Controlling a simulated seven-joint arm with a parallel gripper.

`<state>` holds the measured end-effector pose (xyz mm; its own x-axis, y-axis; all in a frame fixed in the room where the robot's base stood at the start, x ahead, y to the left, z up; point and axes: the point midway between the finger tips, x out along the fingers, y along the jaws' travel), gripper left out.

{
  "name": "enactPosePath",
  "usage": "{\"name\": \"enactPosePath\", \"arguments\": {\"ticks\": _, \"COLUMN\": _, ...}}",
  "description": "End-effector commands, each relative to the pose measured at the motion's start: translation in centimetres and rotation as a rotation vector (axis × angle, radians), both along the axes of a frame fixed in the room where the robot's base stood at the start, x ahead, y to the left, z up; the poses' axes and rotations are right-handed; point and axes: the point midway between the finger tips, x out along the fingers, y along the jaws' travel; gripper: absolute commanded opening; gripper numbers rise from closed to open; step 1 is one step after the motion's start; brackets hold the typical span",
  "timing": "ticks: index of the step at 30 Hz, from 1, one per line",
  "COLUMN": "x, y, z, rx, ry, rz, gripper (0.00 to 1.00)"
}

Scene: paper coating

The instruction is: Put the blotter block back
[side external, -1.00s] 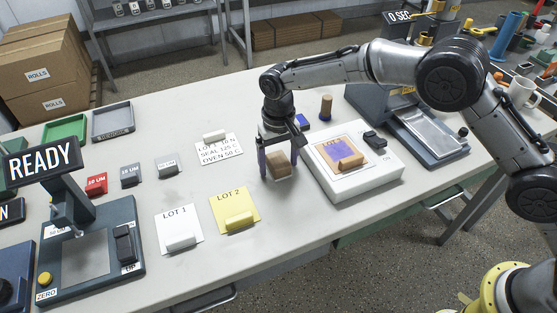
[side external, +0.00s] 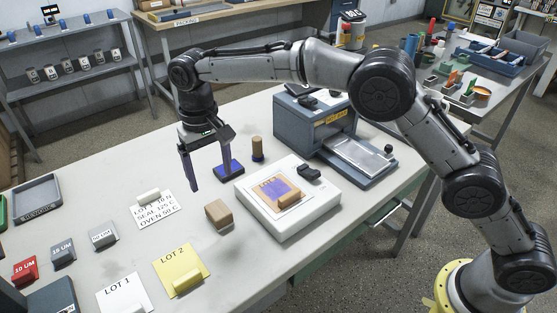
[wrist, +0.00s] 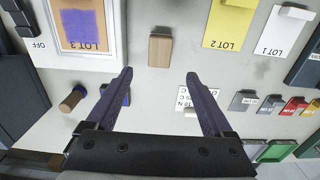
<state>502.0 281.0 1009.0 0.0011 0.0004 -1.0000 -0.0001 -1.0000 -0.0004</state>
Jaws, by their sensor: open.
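A plain wooden block, which looks like the blotter block (side external: 218,213), rests on the grey-white table, left of a white platform (side external: 262,213). It also shows in the wrist view (wrist: 160,50), just beyond and between the fingertips. My gripper (side external: 212,181) is open and empty, raised above the table and behind the block. It also shows in the wrist view (wrist: 159,76), with a clear gap between its fingers.
A blue pad (side external: 236,168) and an upright wood-handled tool (side external: 257,149) stand behind the platform. A grey-blue machine (side external: 312,122) is at the back right. The LOT 2 card (side external: 172,258), LOT 1 card (side external: 112,291) and settings card (side external: 155,212) lie left of the block.

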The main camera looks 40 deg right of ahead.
Motion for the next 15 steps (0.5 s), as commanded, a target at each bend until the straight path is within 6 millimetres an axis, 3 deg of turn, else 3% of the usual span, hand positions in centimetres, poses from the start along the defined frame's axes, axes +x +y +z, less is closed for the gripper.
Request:
{"name": "enactPosePath", "arguments": {"ticks": 5, "x": 0.0, "y": -0.1, "z": 0.2, "rx": 0.001, "ry": -0.002, "rz": 0.0, "gripper": 0.86}}
{"name": "enactPosePath", "arguments": {"ticks": 8, "x": -0.3, "y": -1.2, "z": 1.5, "rx": 0.008, "ry": -0.015, "rz": -0.003, "gripper": 0.86}}
{"name": "enactPosePath", "arguments": {"ticks": 11, "x": -1.1, "y": -3.6, "z": 4.0, "rx": 0.021, "ry": -0.043, "rz": -0.005, "gripper": 0.86}}
{"name": "enactPosePath", "arguments": {"ticks": 15, "x": -3.7, "y": -8.4, "z": 8.4, "rx": 0.042, "ry": -0.1, "rz": -0.007, "gripper": 0.86}}
